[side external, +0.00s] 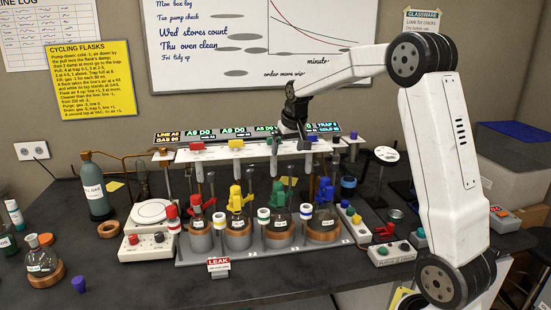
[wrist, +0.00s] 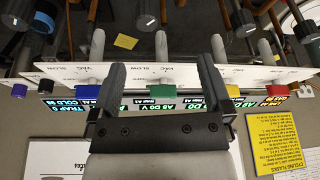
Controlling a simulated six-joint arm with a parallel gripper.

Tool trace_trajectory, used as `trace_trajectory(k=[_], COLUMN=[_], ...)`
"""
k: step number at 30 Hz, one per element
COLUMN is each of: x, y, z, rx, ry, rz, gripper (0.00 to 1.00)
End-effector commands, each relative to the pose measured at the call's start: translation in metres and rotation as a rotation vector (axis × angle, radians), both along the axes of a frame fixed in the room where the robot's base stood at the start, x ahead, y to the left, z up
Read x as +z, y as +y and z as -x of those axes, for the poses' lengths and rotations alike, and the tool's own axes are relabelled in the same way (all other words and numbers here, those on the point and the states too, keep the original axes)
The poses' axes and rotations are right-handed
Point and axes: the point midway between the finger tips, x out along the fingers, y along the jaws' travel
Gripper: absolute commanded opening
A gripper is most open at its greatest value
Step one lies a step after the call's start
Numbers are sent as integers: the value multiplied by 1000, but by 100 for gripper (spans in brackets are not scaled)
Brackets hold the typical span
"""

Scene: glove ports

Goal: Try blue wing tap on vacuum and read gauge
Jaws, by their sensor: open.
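The green tap (wrist: 166,92) shows between the fingers in the wrist view. In the side external view my gripper (side external: 289,146) points down at the rail (side external: 220,151). The lit gauge strip (side external: 232,132) runs behind the rail; one panel (wrist: 150,104) appears to read A5 D0.
A red tap (side external: 197,146) and a yellow tap (side external: 236,143) stand close along the rail. Several flasks with coloured clips, such as the blue-clipped flask (side external: 323,217), sit below. A LEAK sign (side external: 218,265) stands in front.

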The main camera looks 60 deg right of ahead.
Motion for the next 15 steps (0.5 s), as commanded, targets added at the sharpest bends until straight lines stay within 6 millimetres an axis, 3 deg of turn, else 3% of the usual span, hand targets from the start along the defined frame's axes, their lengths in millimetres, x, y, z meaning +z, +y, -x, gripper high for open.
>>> trace_trajectory(k=[1,6,10,15], x=[9,36,52,63], y=[-20,-74,-104,-125], z=[-1,2,8,14], rx=[-35,-131,-187,-226], ry=[-7,-23,-31,-38], rz=[4,16,23,27], gripper=[100,100,100,100])
